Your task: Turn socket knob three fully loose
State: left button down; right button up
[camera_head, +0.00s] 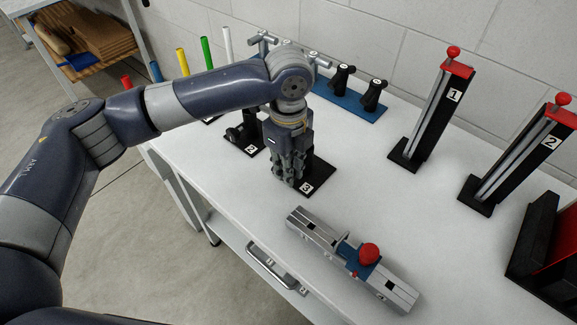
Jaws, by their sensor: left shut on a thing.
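My left gripper (289,165) points straight down over the black base plate marked 3 (317,172) on the white table. Its fingers are closed low over that plate, where they hide the socket knob between them. To its left stands the black socket unit marked 2 (247,143), with its plate partly covered by my arm. I cannot tell from this view how far the knob is turned. My right gripper is not in view.
A grey rail with a red knob (369,253) lies in front. Red-topped stands 1 (438,110) and 2 (517,155) rise at the right. A blue rack with black knobs (350,101) is behind, and coloured rods (206,55) at left. The table's middle right is clear.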

pick_arm(q)
jog(key=shift+r+p, duration=0.1)
jog(key=shift+p, duration=0.3)
jog(key=h+p, duration=0.1)
jog(key=g+h+p, duration=0.1)
jog(key=p, duration=0.1)
jog(key=shift+w+a+g+p, duration=0.15)
jog(key=shift+a+g+p, duration=0.05)
jog(key=shift+g+p, duration=0.1)
jog(key=shift+h, duration=0.4)
jog(key=shift+w+a+f+g+h+p, duration=0.1)
jog(key=shift+f+g+h+p, duration=0.1)
jog(key=shift+g+h+p, duration=0.35)
jog(key=shift+w+a+f+g+h+b, duration=0.1)
jog(key=shift+g+h+b, duration=0.3)
jog(key=shift+g+h, duration=0.35)
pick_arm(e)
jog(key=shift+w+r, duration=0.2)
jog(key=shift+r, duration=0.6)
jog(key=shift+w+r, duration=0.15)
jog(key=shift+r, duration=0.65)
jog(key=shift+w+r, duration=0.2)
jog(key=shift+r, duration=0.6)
pick_arm(q)
jog(key=c, duration=1.6)
grip_release()
jog(key=shift+o, duration=0.2)
